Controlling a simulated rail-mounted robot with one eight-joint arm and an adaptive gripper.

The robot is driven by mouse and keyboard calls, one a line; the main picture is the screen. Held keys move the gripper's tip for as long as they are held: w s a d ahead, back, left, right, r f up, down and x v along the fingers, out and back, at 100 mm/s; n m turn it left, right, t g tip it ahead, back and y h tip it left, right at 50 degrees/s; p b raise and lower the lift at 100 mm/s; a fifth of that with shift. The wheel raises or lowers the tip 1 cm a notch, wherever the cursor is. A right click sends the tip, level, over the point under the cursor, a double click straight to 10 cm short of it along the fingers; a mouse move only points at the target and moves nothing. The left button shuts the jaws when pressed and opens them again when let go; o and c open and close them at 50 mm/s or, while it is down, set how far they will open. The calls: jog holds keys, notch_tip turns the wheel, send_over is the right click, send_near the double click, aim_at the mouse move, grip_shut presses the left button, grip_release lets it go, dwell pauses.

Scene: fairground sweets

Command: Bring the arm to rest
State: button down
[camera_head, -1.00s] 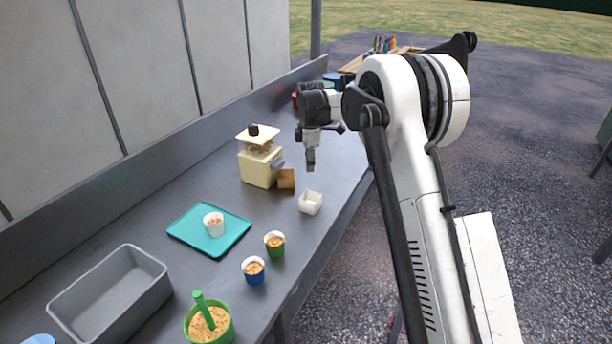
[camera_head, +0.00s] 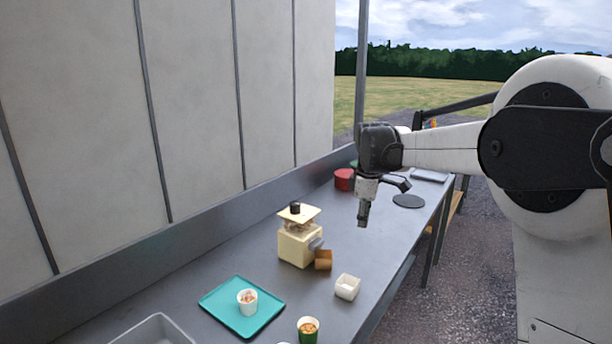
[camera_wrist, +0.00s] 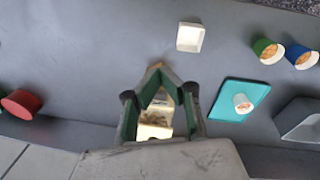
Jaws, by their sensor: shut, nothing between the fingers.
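My gripper (camera_head: 363,222) hangs above the grey counter (camera_head: 240,252), pointing down, beyond and to the right of the cream dispenser (camera_head: 297,246) in the head view. Its fingers are shut with nothing held. In the wrist view my gripper (camera_wrist: 157,70) has its fingertips together, and the cream dispenser (camera_wrist: 155,131) shows below, between its finger links. The gripper is apart from everything on the counter.
A teal tray (camera_head: 215,300) bears a white cup (camera_head: 247,302). A white square dish (camera_head: 347,287), a brown block (camera_head: 323,261) and a green cup (camera_head: 308,331) stand nearby. A grey bin (camera_head: 150,330) is at front left. A red container (camera_head: 344,179) and dark disc (camera_head: 408,201) lie farther back.

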jog(key=s+d+r+m+t, duration=0.1)
jog(key=s+r+m, duration=0.2)
jog(key=s, duration=0.7)
jog(key=s+d+r+m+t, duration=0.2)
jog(key=s+r+m, duration=0.15)
jog(key=s, duration=0.65)
jog(key=s+f+m+t, duration=0.1)
jog(key=s+f+m, duration=0.2)
jog(key=s, duration=0.6)
jog(key=s+f+m+t, duration=0.1)
jog(key=s+f+m, duration=0.3)
jog(key=s, duration=0.6)
jog(key=shift+s+d+f+t, duration=0.15)
jog(key=shift+d+f+t, duration=0.15)
jog(key=shift+d+f, duration=0.2)
